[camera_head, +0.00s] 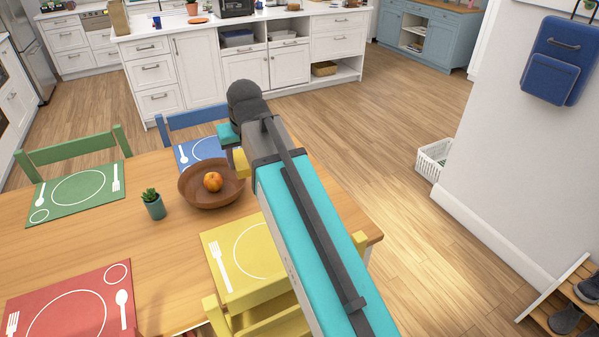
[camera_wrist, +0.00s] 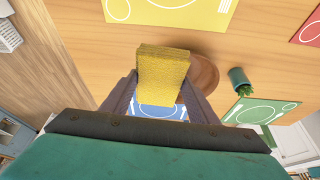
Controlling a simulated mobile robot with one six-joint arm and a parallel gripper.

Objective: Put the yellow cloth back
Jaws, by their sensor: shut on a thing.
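The yellow cloth (camera_wrist: 162,72) is a folded, textured block between the two fingers of my gripper (camera_wrist: 161,82) in the wrist view. My gripper is shut on it and holds it up over the dining table (camera_head: 165,228). In the head view only a small yellow part of the cloth (camera_head: 241,163) shows beside my gripper (camera_head: 236,158), just above the right side of the brown bowl. My arm hides the rest.
The brown bowl (camera_head: 190,189) holds an orange fruit (camera_head: 212,182). A small potted plant (camera_head: 153,205) stands left of it. Green (camera_head: 78,192), red (camera_head: 75,310) and yellow (camera_head: 225,262) placemats lie around. A white counter (camera_head: 190,75) stands behind; a white basket (camera_head: 432,158) is on the floor.

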